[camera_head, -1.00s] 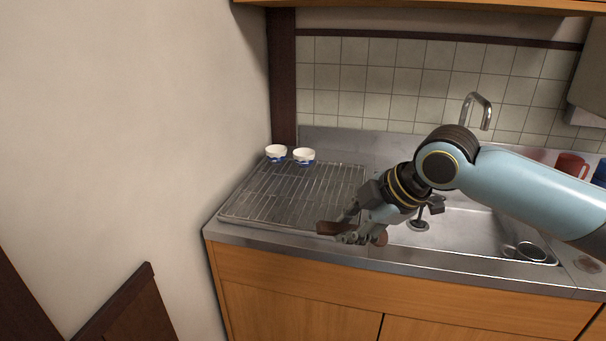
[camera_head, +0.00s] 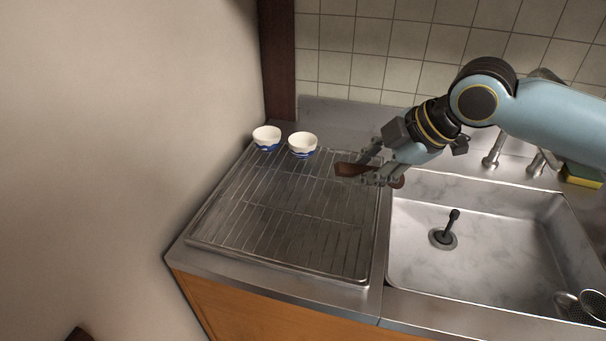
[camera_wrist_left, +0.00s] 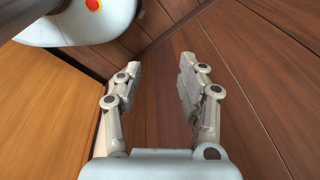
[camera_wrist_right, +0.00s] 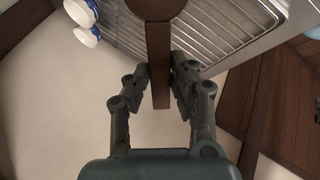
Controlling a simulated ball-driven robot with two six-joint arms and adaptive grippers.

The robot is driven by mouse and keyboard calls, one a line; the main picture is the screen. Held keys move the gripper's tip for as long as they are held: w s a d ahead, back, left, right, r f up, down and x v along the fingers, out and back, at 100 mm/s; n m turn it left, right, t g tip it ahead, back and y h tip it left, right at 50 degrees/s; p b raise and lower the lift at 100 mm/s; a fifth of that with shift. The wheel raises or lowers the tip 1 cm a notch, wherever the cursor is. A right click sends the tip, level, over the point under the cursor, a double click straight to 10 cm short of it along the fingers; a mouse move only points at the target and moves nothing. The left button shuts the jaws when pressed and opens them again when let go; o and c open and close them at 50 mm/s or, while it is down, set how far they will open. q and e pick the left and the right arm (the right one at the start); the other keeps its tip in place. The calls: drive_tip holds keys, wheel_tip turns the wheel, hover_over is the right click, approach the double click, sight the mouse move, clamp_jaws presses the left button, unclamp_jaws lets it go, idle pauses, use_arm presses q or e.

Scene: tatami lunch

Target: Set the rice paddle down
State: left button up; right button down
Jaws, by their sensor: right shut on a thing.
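The rice paddle is brown and wooden; its handle end (camera_head: 351,169) sticks out to the left of my right gripper (camera_head: 374,176) in the head view. My right gripper is shut on it and holds it above the right edge of the wire drying rack (camera_head: 240,238). In the right wrist view the paddle (camera_wrist_right: 159,60) runs upright between the fingers (camera_wrist_right: 160,92), with its wide end at the top edge. My left gripper (camera_wrist_left: 152,85) shows only in the left wrist view, open and empty, in front of brown wood boards.
Two blue-and-white bowls (camera_head: 302,145) (camera_head: 267,138) stand at the back of the rack. Most of the rack is bare. A steel sink (camera_head: 480,275) lies to the right, with a tap, a sponge (camera_head: 582,176) and a metal strainer (camera_head: 583,308). A wall bounds the left.

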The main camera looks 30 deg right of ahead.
drive_tip(key=shift+w+a+f, duration=0.1)
drive_tip(key=shift+w, duration=0.2)
drive_tip(key=w+a+f, duration=0.2)
drive_tip(key=w+f, duration=0.1)
drive_tip(key=w+a+f, duration=0.2)
drive_tip(key=f, duration=0.1)
drive_tip(key=w+a+f+p, duration=0.1)
drive_tip(key=w+a+f, duration=0.2)
drive_tip(key=f, duration=0.1)
drive_tip(key=shift+w, duration=0.3)
drive_tip(key=shift+f, duration=0.25)
use_arm(q)
drive_tip(key=shift+s+a+r, duration=0.15)
drive_tip(key=shift+s+r, duration=0.1)
drive_tip(key=shift+s, duration=0.2)
drive_tip(key=shift+s+a+r, duration=0.15)
drive_tip(key=shift+s+r, duration=0.1)
drive_tip(key=shift+s, duration=0.2)
